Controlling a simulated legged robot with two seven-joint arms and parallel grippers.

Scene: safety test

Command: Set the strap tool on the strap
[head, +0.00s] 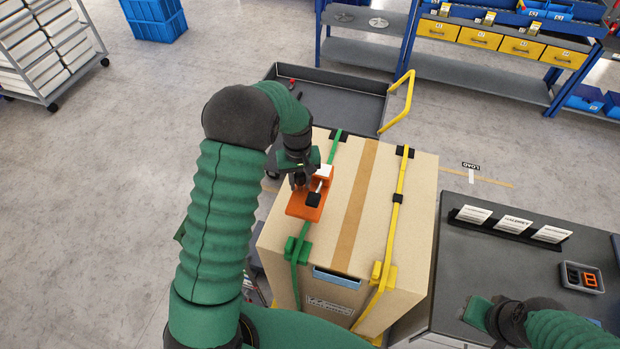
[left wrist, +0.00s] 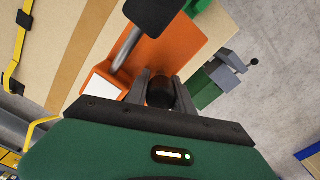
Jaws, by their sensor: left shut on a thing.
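An orange strap tool (head: 308,207) with a black-knobbed lever sits at the left part of the top of a large cardboard box (head: 399,237). It lies over the line of the green strap (head: 308,239), which runs along the box top and down its near side. My left gripper (head: 300,181) is at the tool's far left side. In the left wrist view the gripper (left wrist: 161,92) is shut on a dark round part beside the orange body (left wrist: 170,52). Whether the tool's underside touches the strap is hidden. My right gripper (head: 475,312) is over the dark bench at the lower right; its fingers are unclear.
A yellow strap (head: 399,215) runs along the box's right side. A grey cart with a yellow handle (head: 401,98) stands behind. The dark bench (head: 475,255) at right holds white cards (head: 512,224) and a small tray (head: 598,285).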

